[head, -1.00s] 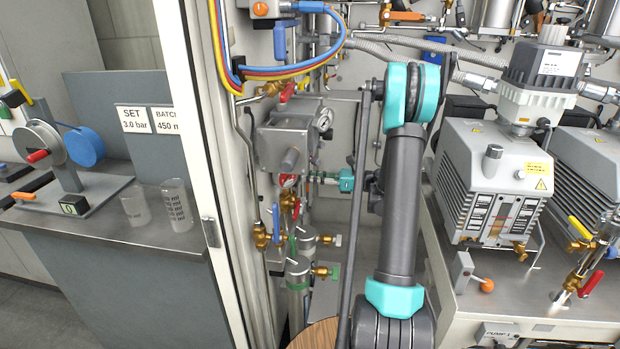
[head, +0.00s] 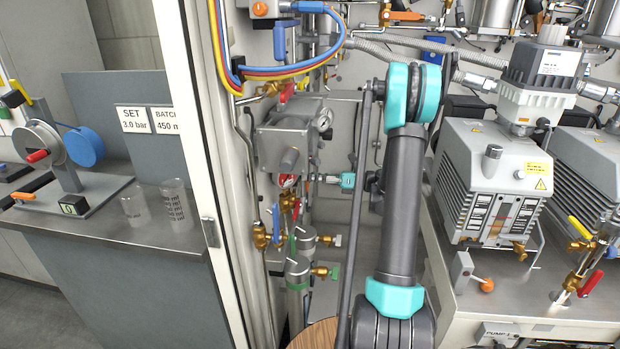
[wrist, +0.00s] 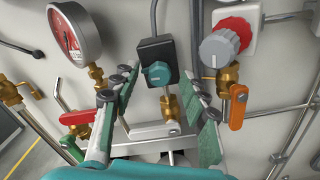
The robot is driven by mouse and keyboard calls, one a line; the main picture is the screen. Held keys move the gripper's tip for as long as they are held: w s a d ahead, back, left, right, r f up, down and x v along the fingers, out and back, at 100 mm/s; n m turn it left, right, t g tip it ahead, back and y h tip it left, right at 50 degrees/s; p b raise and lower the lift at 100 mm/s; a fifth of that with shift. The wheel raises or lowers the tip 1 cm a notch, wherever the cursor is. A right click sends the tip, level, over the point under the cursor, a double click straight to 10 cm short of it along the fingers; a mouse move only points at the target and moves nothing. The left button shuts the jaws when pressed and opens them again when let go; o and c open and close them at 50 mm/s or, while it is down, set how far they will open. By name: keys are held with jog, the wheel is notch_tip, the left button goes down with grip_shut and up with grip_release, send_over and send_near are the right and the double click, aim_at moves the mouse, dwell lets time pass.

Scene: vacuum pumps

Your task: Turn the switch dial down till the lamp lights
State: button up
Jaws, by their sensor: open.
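A black switch box (wrist: 156,58) is in the middle of the wrist view, with a round teal dial (wrist: 156,73) on its front. My gripper (wrist: 159,80) is open, its two fingers to the left and right of the dial. I cannot tell from this view how far the fingertips are from it. No lit lamp shows, and I cannot make out a lamp on the box. In the head view, the dial cannot be made out and a small teal part near the panel (head: 347,180) seems to be my wrist end.
A pressure gauge (wrist: 75,38) and a red handle (wrist: 75,117) are left of the fingers. A grey knob on a red base (wrist: 221,46) and an orange lever (wrist: 237,107) are close on the right. A pump (head: 492,190) stands right of my arm.

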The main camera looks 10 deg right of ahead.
jog(key=shift+s+d, duration=0.2)
jog(key=shift+d, duration=0.45)
jog(key=shift+d, duration=0.1)
jog(key=v, duration=0.5)
jog(key=shift+s+d, duration=0.2)
jog(key=shift+d, duration=0.15)
